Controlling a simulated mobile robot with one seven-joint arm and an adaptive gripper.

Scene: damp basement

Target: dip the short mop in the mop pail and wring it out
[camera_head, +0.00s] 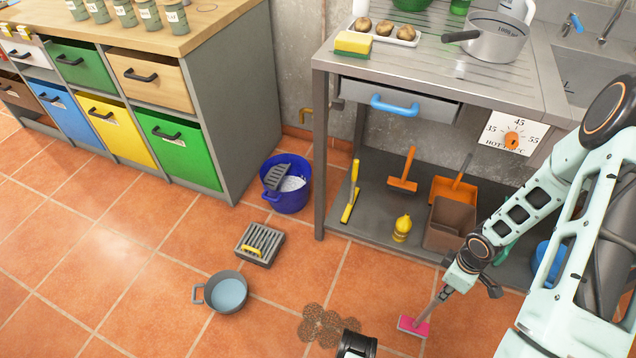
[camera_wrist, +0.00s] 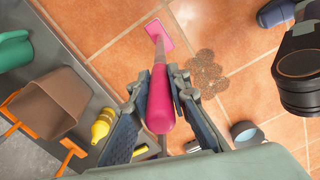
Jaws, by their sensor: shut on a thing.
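The short mop has a pink flat head (camera_head: 413,325) and a pink handle (camera_wrist: 160,98). My gripper (camera_head: 452,284) is shut on the handle, at the lower right in the head view. In the wrist view the handle runs between the two fingers (camera_wrist: 160,90), and the pink head (camera_wrist: 158,34) lies beyond them, at or close to the floor. The blue mop pail (camera_head: 290,203) stands upright on the tiles between the drawer cabinet and the steel bench. A grey slotted wringer (camera_head: 277,177) sits on its left side, and whitish foam (camera_head: 292,184) shows inside.
A grated grey box (camera_head: 260,245) and a grey pot of water (camera_head: 227,293) stand on the floor left of the mop. Brown round stains (camera_head: 320,325) mark the tiles. A yellow bottle (camera_head: 402,228) and brown bin (camera_head: 445,232) stand on the bench's lower shelf (camera_head: 375,225).

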